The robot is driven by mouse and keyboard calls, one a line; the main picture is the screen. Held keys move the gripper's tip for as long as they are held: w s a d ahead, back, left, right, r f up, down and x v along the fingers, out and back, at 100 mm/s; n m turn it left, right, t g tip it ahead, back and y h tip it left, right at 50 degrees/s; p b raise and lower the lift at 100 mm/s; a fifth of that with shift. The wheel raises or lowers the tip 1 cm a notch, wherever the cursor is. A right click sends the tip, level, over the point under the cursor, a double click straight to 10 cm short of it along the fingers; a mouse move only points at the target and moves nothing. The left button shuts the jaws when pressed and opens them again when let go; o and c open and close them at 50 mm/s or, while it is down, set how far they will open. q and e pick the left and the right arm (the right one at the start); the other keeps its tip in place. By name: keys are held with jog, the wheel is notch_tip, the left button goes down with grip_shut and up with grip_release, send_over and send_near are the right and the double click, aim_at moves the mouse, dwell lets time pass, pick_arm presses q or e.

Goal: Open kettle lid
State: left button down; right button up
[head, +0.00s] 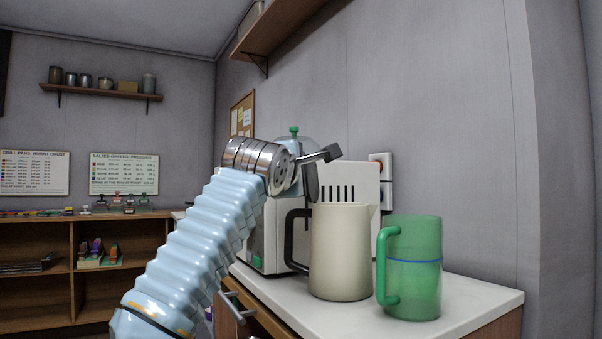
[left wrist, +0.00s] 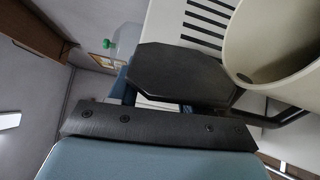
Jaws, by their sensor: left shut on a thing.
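The cream kettle (head: 341,255) stands upright on the white counter, its black handle (head: 291,240) toward the left. Its mouth is uncovered in the left wrist view, where I see inside the cream rim (left wrist: 280,45). A dark flat piece, apparently the lid (head: 311,183), stands up at the handle side of the rim. It seems to be the dark octagonal plate (left wrist: 185,75) in the left wrist view. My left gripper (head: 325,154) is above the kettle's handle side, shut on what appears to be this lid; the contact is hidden. My right gripper is not in view.
A green mug (head: 412,268) with a blue band stands close right of the kettle. A white slotted appliance (head: 345,180) is behind it. A clear dome with a green knob (head: 294,130) rises behind my gripper. The counter's right front corner (head: 485,297) is bare.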

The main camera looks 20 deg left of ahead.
pick_arm(q)
jog(key=c, duration=0.6)
grip_release()
jog(key=shift+o, duration=0.2)
jog(key=s+d+b, duration=0.1)
jog(key=s+b, duration=0.4)
jog(key=s, duration=0.8)
jog(key=shift+s+d, duration=0.2)
jog(key=shift+s, duration=0.15)
